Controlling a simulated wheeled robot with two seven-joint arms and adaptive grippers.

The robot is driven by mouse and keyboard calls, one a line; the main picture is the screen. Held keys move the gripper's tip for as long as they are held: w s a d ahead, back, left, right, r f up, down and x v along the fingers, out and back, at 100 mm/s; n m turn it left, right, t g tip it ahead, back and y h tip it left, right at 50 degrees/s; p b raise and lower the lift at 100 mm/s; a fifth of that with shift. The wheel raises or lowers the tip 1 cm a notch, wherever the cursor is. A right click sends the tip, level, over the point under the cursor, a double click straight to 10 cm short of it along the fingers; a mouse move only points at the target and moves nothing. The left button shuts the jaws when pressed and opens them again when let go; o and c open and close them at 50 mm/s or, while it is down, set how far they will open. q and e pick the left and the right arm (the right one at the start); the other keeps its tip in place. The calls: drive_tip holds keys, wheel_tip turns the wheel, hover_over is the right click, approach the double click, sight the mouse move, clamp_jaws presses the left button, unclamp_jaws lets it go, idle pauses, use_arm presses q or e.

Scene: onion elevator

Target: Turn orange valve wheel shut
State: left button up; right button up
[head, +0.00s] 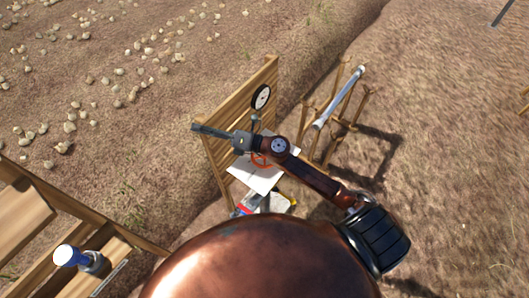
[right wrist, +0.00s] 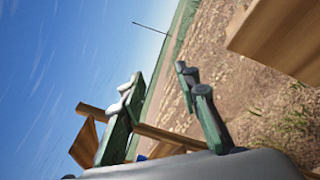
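The orange valve wheel (head: 261,161) is in the middle of the head view, in front of the wooden backboard (head: 222,150). My right forearm and wrist cross over it and hide part of it. My right gripper (head: 196,128) points left past the wheel and is apart from it. The right gripper also shows in the right wrist view (right wrist: 159,76), with its two green fingers spread and nothing between them. The wheel cannot be made out in the wrist view. My left gripper is not in view.
A round gauge (head: 261,97) stands above the wheel. A white panel (head: 254,178) lies below it. A wooden rack with a pale pipe (head: 340,97) stands to the right.

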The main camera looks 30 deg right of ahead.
drive_tip(key=s+a+f+n+g+h, duration=0.2)
drive_tip(key=s+f+n+g, duration=0.2)
drive_tip(key=f+n+g, duration=0.65)
drive_tip(key=d+f+n+g+h, duration=0.1)
drive_tip(key=d+f+h, duration=0.2)
drive_tip(key=d, duration=0.4)
drive_tip(key=d+f+n+g+h, duration=0.1)
drive_tip(key=d+f+n+h, duration=0.1)
drive_tip(key=d, duration=0.6)
drive_tip(key=d+f+n+g+h, duration=0.1)
drive_tip(key=d+f+n+h, duration=0.1)
drive_tip(key=d+f+h, duration=0.2)
drive_tip(key=shift+s+d+h+p, duration=0.1)
drive_tip(key=shift+d+h+p, duration=0.1)
drive_tip(key=shift+d+h, duration=0.6)
drive_tip(key=shift+s+d+h+p, duration=0.1)
drive_tip(key=shift+d+h+p, duration=0.15)
drive_tip(key=shift+d, duration=0.9)
drive_tip(key=shift+s+d+f, duration=0.1)
drive_tip(key=shift+d+f, duration=0.15)
drive_tip(key=shift+d, duration=0.05)
wheel_tip(320, 180, down, 7)
drive_tip(key=shift+f+p, duration=0.15)
drive_tip(key=shift+p, duration=0.45)
drive_tip(key=shift+c, duration=0.5)
clamp_jaws()
